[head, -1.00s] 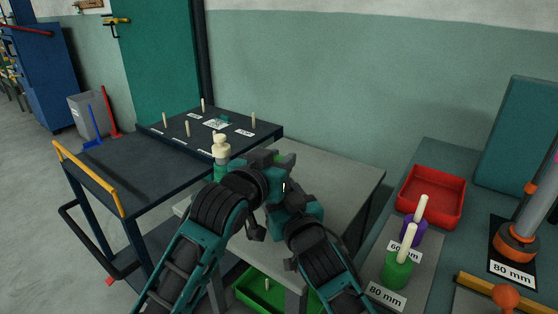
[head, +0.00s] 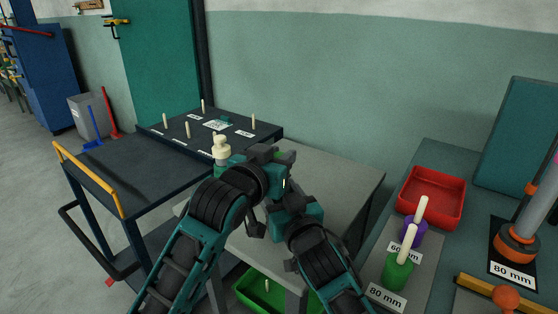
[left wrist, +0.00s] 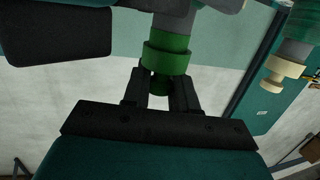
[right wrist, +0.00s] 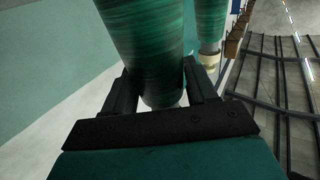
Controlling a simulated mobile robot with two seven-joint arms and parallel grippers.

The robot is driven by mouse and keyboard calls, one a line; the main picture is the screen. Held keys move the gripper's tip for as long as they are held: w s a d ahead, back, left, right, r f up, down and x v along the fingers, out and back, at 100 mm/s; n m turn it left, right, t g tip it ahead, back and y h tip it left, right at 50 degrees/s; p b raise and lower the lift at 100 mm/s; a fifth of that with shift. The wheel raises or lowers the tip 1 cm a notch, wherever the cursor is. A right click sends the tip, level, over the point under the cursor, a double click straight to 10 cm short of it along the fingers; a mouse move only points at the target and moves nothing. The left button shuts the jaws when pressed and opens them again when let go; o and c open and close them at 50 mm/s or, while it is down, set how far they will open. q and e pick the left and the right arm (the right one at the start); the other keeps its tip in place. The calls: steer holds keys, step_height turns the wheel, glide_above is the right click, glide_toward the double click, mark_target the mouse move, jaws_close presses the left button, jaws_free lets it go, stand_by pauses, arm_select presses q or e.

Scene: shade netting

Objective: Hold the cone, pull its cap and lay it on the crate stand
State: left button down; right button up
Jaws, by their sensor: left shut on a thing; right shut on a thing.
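My left gripper (left wrist: 160,90) is shut on the narrow green end of a cap (left wrist: 167,60), whose wider green collar sits just beyond the fingers. A grey part lies behind the collar; whether cap and cone touch is unclear. My right gripper (right wrist: 160,95) is shut on a cone (right wrist: 145,40) wound with streaked green yarn. In the head view both grippers are close together above the grey-topped stand (head: 335,180), and my arms hide most of cap and cone. I take this stand, with a green crate (head: 248,289) below, as the crate stand.
Another green cone with a cream top (head: 221,148) stands left of my grippers. A dark peg table (head: 270,131) and a yellow-handled cart (head: 110,165) are at left. At right, a bench holds a red tray (head: 432,198) and labelled purple and green holders. The stand's right half is clear.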

mark_target(279, 154)
arm_select(q)
steer(key=shift+r, duration=0.65)
steer(key=shift+r, duration=2)
arm_select(e)
steer(key=o, duration=1.6)
